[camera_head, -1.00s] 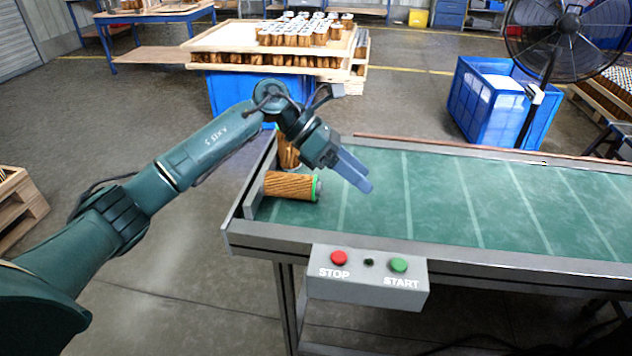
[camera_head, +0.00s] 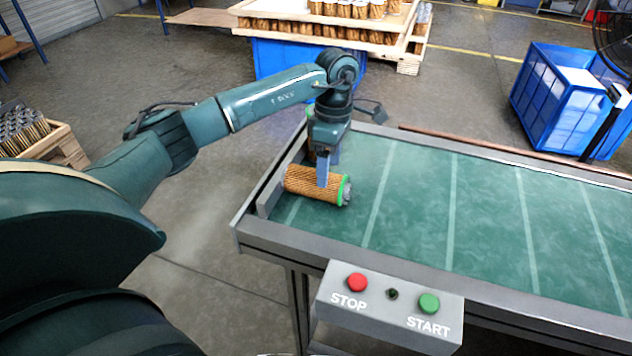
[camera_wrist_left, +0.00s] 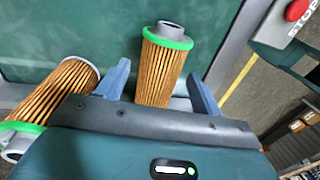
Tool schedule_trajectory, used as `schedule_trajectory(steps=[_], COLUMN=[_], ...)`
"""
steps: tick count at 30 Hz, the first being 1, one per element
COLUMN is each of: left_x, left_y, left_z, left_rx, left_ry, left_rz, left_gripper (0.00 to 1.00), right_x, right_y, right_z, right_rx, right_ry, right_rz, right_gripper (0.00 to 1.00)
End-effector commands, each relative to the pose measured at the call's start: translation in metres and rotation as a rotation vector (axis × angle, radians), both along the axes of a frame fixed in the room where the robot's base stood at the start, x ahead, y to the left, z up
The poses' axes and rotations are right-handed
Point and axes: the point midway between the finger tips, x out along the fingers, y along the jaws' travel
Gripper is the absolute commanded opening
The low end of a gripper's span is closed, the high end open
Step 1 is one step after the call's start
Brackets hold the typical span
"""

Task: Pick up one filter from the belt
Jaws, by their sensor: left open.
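A filter (camera_head: 305,181) with a pleated orange-brown body and a green end ring lies on its side at the left end of the green belt (camera_head: 410,215). My left gripper (camera_head: 326,172) points down over this filter. In the left wrist view the open blue fingers (camera_wrist_left: 160,90) stand on either side of the filter (camera_wrist_left: 160,70), with gaps on both sides. A second filter (camera_wrist_left: 55,95) lies beside the left finger in the wrist view; in the head view it is mostly hidden behind my gripper (camera_head: 311,150). My right gripper is not in view.
The belt's metal end stop (camera_head: 268,200) is close to the filter. A control box (camera_head: 390,305) with a red STOP and a green START button is on the near side. The belt to the right is clear. A blue bin (camera_head: 560,100) stands behind.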

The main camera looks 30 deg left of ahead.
Motion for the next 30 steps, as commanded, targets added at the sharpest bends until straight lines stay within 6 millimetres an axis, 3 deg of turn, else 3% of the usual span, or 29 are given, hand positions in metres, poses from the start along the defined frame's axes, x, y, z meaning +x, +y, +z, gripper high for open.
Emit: schedule_trajectory(steps=[12, 21, 30], left_x=[-0.008, -0.009, -0.009], left_y=[-0.008, -0.008, -0.008], left_z=[-0.048, -0.054, -0.054], left_rx=[-0.003, -0.002, -0.002], left_ry=[0.001, -0.001, 0.0], left_rz=[-0.001, -0.001, -0.001], left_gripper=[0.67, 0.67, 0.44], right_x=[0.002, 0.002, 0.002], right_y=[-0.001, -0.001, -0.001], right_z=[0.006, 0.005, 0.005], right_rx=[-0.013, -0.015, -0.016], right_ry=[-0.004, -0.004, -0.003], right_rz=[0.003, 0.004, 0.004], right_gripper=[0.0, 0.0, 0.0])
